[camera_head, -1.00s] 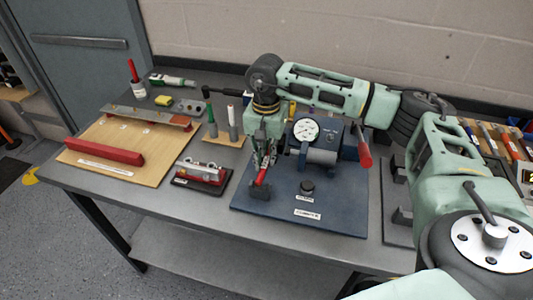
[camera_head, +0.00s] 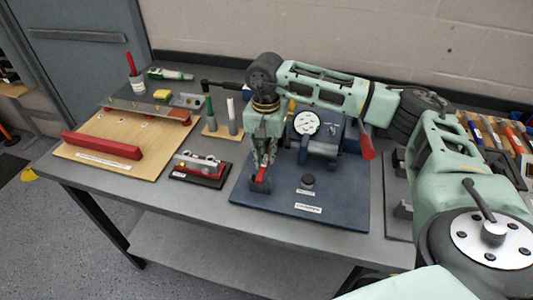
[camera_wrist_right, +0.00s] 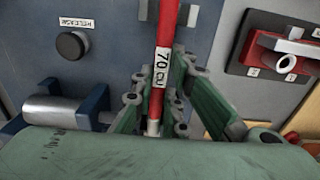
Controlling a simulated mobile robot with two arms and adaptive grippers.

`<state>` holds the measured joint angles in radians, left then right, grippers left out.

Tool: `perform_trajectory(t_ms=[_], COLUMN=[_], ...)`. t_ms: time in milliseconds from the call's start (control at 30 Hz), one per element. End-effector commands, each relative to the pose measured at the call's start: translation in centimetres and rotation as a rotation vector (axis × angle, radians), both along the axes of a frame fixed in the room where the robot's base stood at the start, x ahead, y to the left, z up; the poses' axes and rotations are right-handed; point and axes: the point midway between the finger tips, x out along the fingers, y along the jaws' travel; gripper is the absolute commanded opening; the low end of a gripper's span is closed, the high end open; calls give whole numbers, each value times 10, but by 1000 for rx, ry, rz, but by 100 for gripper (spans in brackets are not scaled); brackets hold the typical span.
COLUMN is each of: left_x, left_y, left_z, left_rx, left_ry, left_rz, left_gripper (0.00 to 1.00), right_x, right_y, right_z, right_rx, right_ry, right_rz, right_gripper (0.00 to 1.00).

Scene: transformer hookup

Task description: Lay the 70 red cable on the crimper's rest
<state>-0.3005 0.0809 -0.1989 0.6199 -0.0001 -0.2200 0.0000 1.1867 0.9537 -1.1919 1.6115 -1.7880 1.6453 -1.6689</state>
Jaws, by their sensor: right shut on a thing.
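The 70 red cable (camera_wrist_right: 164,35) carries a "70 CU" label and runs up between my right gripper's fingers in the right wrist view. My right gripper (camera_wrist_right: 160,108) is shut on it near its bare end. In the head view the right gripper (camera_head: 263,160) points down over the left part of the crimper (camera_head: 337,205), a blue base with a round gauge. A short red piece of the cable (camera_head: 262,173) shows below the fingers, at the dark rest (camera_head: 260,185). I cannot tell whether the cable bears on the rest. My left gripper is not in view.
Left of the crimper is a small dark stand with a red and metal block (camera_head: 198,166). Farther left is a wooden board (camera_head: 95,145) with a red bar (camera_head: 101,145).

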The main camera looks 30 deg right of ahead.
Motion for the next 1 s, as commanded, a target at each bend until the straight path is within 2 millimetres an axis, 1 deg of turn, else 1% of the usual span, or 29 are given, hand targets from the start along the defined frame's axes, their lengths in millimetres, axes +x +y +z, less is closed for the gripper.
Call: perform_trajectory(t_ms=[433,900,933,1000], left_x=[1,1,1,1], left_y=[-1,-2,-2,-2], left_z=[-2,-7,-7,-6], left_rx=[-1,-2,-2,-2], left_ry=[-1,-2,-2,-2], left_rz=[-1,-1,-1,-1], left_gripper=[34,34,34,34], right_x=[0,0,0,0], right_y=[0,0,0,0], right_z=[0,-6,-5,-5], right_rx=[1,1,1,1], right_ry=[-1,-1,-1,-1], right_rz=[0,0,0,0], right_gripper=[0,0,16,22])
